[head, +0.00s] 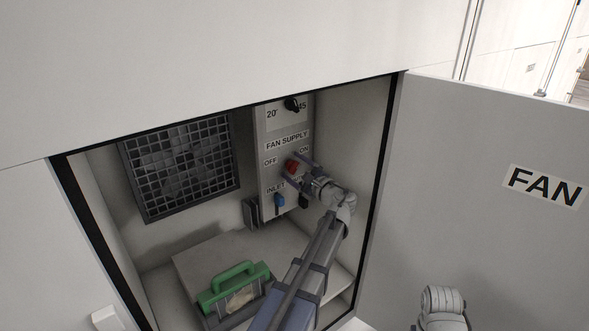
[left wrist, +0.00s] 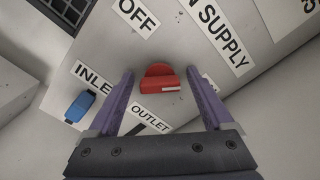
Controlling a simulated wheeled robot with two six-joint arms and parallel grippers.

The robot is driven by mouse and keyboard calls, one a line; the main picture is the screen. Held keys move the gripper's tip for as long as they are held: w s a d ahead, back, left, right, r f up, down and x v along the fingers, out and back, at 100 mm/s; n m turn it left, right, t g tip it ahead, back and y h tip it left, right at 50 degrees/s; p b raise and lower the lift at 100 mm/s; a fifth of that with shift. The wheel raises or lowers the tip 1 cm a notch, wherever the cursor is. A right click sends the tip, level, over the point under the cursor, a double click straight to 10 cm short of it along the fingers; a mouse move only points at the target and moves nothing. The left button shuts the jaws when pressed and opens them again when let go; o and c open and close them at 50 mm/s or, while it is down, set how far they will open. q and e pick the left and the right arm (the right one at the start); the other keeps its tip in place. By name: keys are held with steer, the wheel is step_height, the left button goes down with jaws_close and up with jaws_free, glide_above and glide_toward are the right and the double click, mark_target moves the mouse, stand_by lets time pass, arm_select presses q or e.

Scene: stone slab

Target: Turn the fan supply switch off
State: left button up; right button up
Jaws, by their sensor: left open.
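The red fan supply switch (head: 291,166) sits on a grey panel (head: 267,128) inside the open cabinet, between the OFF label on its left and the ON label on its right. In the left wrist view the red switch (left wrist: 161,82) lies between and just beyond my open fingers. My left gripper (head: 300,170) is open in front of the panel, one finger above and one below the switch. I cannot tell whether either finger touches it. The gripper also shows in the left wrist view (left wrist: 163,95). My right gripper is out of view.
A blue INLET knob (head: 279,202) is below left of the switch, and a dark OUTLET knob (head: 304,200) is close under my gripper. A black dial (head: 292,104) is above. A fan grille (head: 182,166) and a green-handled box (head: 238,286) are left. The open FAN door (head: 480,190) stands right.

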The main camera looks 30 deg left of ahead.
arm_select(q)
jaws_close()
stand_by(0.7)
steer(key=shift+n, duration=0.3)
steer(key=n, duration=0.3)
steer(key=shift+n, duration=0.3)
steer(key=n, duration=0.3)
steer(key=shift+n, duration=0.4)
steer(key=n, duration=0.4)
steer(key=shift+n, duration=2)
steer(key=shift+s, duration=0.1)
